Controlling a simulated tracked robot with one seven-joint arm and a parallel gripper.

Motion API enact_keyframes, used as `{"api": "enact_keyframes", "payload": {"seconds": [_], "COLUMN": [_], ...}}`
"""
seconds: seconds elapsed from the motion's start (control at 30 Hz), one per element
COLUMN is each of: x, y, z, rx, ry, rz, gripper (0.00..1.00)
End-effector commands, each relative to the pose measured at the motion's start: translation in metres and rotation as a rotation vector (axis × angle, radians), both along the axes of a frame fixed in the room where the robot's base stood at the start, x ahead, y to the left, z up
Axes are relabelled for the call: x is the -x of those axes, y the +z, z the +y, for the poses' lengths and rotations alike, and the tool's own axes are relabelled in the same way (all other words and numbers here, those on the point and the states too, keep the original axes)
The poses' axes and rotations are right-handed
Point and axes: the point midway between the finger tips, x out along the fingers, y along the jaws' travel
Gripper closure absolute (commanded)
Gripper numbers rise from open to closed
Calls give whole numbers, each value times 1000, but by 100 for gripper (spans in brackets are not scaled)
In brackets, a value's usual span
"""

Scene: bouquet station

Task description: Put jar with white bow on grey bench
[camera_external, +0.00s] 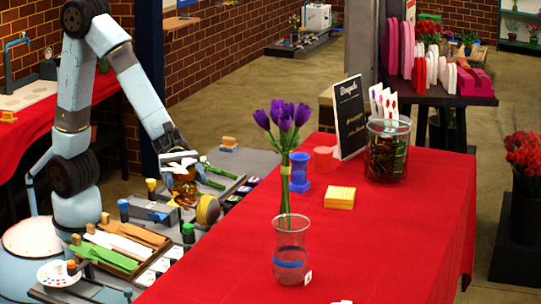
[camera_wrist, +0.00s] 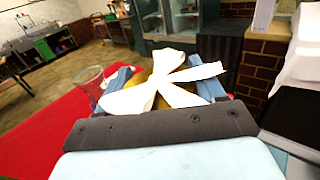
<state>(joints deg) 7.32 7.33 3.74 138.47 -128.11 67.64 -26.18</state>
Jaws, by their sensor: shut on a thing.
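My gripper (camera_external: 181,166) points down over the grey bench (camera_external: 246,160) in the external view and is shut on the amber jar with a white bow (camera_external: 185,190). In the wrist view the large white bow (camera_wrist: 165,88) fills the space between the blue fingers of my gripper (camera_wrist: 166,82). Only a little of the amber jar shows behind the bow there. In the external view the jar looks close to the bench top among the tools. I cannot tell whether it touches the bench.
The red table (camera_external: 390,235) stands right of the bench, with a clear vase of purple flowers (camera_external: 290,250) near its left edge. A yellow round item (camera_external: 208,210) lies close to the jar. Ribbon rolls, brown and green boards (camera_external: 105,258) and bottles crowd the bench front.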

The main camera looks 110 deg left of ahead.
Motion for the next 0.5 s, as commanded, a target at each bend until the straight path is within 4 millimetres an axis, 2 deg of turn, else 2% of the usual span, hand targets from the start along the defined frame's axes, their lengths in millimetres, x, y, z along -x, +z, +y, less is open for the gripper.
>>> {"api": "enact_keyframes", "payload": {"seconds": [0.33, 0.5], "x": [2, -6], "y": [2, -1], "z": [4, 27], "rx": [0, -3], "ry": [5, 37], "rz": [-1, -1], "gripper": [95, 95]}}
